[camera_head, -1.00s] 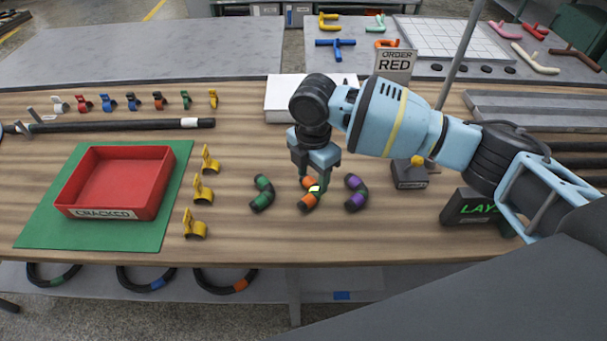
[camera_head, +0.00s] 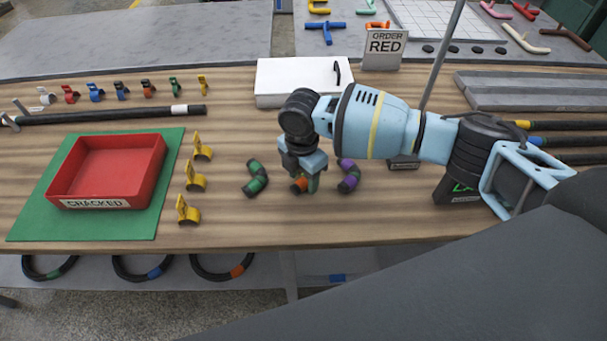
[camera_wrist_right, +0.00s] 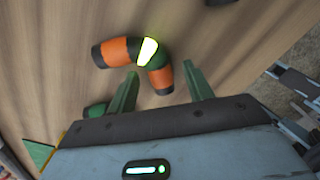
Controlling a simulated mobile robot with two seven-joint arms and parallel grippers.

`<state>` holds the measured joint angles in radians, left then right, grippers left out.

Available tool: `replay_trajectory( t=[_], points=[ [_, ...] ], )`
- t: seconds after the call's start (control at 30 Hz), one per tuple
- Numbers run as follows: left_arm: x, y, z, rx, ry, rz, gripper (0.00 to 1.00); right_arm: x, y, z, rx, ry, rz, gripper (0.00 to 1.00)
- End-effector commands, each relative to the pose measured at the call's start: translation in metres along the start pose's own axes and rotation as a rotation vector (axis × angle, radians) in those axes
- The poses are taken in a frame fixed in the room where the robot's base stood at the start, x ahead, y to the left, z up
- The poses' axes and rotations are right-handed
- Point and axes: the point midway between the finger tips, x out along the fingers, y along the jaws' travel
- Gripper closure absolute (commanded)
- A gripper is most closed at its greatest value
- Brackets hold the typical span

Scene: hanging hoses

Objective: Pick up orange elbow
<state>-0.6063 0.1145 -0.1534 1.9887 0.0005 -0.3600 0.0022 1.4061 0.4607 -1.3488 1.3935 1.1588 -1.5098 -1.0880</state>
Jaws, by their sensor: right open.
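The orange elbow (camera_head: 297,186) lies on the wooden table between two other elbows, mostly hidden by my right gripper in the head view. In the right wrist view the orange elbow (camera_wrist_right: 117,52) is a bent piece with orange bands, dark ends and a bright patch at its bend. My right gripper (camera_head: 305,184) points down over it and is open. In the wrist view one leg of the elbow lies between the fingers of my right gripper (camera_wrist_right: 161,72), with gaps at its sides. My left gripper is not in view.
A green-banded elbow (camera_head: 256,178) lies just left and a purple-banded elbow (camera_head: 349,176) just right. Yellow clips (camera_head: 195,177) stand further left, beside a red CRACKED tray (camera_head: 150,165) on a green mat (camera_head: 32,218). A white box (camera_head: 290,82) and an ORDER RED sign (camera_head: 384,50) stand behind.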

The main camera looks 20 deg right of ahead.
Motion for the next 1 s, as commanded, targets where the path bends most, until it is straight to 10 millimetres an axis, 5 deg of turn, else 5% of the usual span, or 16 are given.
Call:
replay_trajectory(
  t=[0.33,0.7,1.0],
  points=[
    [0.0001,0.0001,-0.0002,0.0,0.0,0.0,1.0,0.0083,0.0001,0.0,0.0,0.0,0.001,0.49],
    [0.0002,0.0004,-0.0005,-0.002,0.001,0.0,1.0,0.0081,0.0001,0.0002,0.0,0.0,0.001,0.96],
    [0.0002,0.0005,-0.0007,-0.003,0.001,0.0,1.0,0.0064,0.0002,0.0004,0.001,0.0,0.002,0.97]
  ],
)
